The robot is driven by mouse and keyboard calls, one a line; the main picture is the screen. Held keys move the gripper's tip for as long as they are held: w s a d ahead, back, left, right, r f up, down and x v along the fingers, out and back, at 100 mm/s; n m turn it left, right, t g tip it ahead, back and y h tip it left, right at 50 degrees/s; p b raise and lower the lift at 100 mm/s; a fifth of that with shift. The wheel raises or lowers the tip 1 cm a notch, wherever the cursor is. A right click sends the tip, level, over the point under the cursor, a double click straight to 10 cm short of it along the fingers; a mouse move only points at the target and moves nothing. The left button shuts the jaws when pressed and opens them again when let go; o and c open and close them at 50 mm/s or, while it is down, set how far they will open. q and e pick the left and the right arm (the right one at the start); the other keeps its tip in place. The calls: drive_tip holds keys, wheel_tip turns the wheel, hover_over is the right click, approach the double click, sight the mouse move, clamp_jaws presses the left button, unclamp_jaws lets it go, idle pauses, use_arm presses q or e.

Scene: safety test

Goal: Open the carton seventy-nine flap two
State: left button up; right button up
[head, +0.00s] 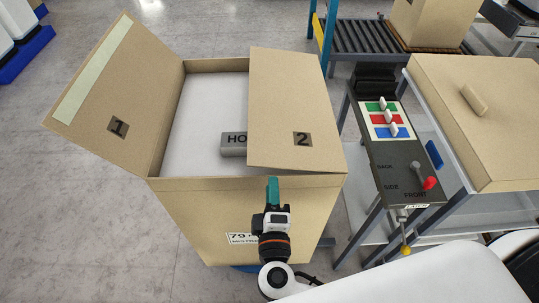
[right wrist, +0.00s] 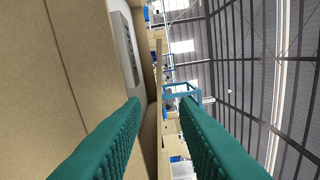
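Carton seventy-nine (head: 195,212) stands in the middle of the head view, with a partly hidden "79" label on its front. Flap one (head: 145,85), marked 1, is folded outward to the left. Flap two (head: 285,95), marked 2, lies over the right part of the opening. My right gripper (head: 272,182) is upright at the carton's front, just below the rim near flap two. In the right wrist view its teal fingers (right wrist: 160,100) are apart, with a cardboard edge showing between them. I cannot tell whether they touch it. My left gripper is not in view.
A grey block (head: 233,144) with partly hidden lettering lies inside the carton. On the right stand a control panel (head: 400,165) with coloured switches and a red-knobbed lever, and a table bearing another carton (head: 490,120). A roller conveyor (head: 360,38) is behind.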

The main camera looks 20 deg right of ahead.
sight(270, 158)
drive_tip(key=p+x, duration=0.2)
drive_tip(key=x, duration=0.7)
drive_tip(key=shift+a+p, duration=0.15)
drive_tip(key=shift+p, duration=0.2)
drive_tip(key=shift+w, duration=0.3)
drive_tip(key=shift+c, duration=0.4)
clamp_jaws()
